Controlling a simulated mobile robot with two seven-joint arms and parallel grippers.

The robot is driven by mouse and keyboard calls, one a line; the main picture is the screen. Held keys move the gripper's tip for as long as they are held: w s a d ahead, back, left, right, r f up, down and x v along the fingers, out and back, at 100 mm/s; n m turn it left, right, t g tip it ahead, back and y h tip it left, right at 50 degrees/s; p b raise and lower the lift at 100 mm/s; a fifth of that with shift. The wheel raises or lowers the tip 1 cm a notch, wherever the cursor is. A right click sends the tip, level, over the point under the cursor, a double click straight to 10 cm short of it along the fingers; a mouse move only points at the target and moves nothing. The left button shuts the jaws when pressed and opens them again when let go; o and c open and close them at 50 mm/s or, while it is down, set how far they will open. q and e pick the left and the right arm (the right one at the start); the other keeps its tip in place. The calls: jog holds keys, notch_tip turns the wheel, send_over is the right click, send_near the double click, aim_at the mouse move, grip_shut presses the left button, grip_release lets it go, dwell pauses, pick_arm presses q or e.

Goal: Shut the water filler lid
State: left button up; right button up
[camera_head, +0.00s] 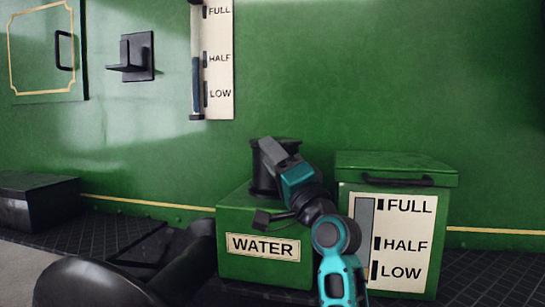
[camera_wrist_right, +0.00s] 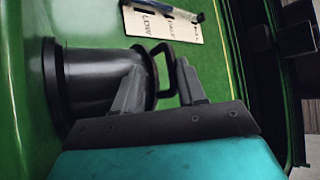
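The water filler (camera_head: 262,182) is a black round neck on top of the green box marked WATER (camera_head: 228,225). It also shows large and sideways in the right wrist view (camera_wrist_right: 95,80). A black loop handle (camera_wrist_right: 181,68) stands at the neck's upper end in that view. Whether the lid is open or shut I cannot tell, as my gripper covers part of it. My right gripper (camera_head: 275,148) is at the filler's top. In the wrist view its fingers (camera_wrist_right: 158,92) are apart, with the handle showing between or just behind them; contact is unclear.
A green box (camera_head: 395,172) with a black handle and a FULL, HALF, LOW gauge stands close on the right. The green wall behind carries a gauge plate (camera_head: 220,60) and a black bracket (camera_head: 137,57). A black box (camera_head: 38,202) lies far left.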

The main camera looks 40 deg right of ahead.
jog(key=shift+f, duration=0.15)
jog(key=v, duration=1.2)
jog(key=shift+s+b, duration=0.35)
jog(key=shift+s, duration=0.05)
jog(key=shift+f, duration=0.2)
